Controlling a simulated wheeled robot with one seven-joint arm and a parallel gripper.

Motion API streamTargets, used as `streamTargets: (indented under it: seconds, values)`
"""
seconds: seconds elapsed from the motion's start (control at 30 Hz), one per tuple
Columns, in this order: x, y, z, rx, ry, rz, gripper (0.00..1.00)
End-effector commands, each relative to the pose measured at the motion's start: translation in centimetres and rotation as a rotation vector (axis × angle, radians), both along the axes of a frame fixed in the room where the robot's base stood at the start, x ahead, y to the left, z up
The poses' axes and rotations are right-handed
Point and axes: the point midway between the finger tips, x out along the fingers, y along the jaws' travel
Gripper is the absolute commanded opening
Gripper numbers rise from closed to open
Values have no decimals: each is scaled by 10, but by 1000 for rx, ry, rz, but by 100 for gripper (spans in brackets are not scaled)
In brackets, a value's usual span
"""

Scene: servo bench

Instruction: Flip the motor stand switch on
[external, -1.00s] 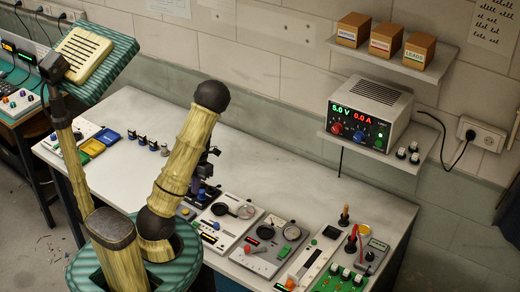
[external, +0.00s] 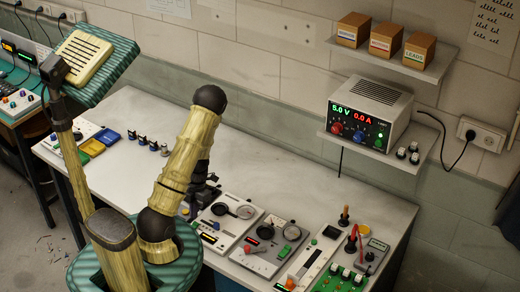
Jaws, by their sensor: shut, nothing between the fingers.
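My gripper (external: 205,187) shows as a small dark shape low over the bench, just right of my forearm. It is partly hidden by the arm, and its fingertips are small and hard to make out. It looks shut and empty. Below it stand several instrument panels in a row along the front of the bench. The nearest is a pale panel with a round dial (external: 220,209). What lies left of that panel is mostly hidden behind my arm. I cannot tell the motor stand or its switch apart clearly, nor the switch's position.
A grey panel (external: 266,247), a white panel with a green button and several tools stand to the right. A power supply (external: 369,109) reading 5.0 V and 0.0 A sits on a wall shelf. Small posts and coloured trays (external: 93,147) are at the left. The bench's back middle is clear.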

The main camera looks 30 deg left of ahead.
Motion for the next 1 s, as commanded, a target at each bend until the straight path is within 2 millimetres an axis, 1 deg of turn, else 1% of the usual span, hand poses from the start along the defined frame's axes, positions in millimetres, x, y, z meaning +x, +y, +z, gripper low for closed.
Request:
streamTargets:
  seconds: [0.03, 0.1, 0.3, 0.7, 0.87, 1.0]
  values:
    - [1, 0, -8, -1, 2, 0, 0]
    - [3, 0, -17, -1, 1, 0, 0]
    - [5, 0, -31, 1, -1, 0, 0]
    - [6, 0, -32, 1, 1, -1, 0]
    - [7, 0, -33, -1, 29, -1, 0]
    - [9, 0, -38, -2, 60, 0, 0]
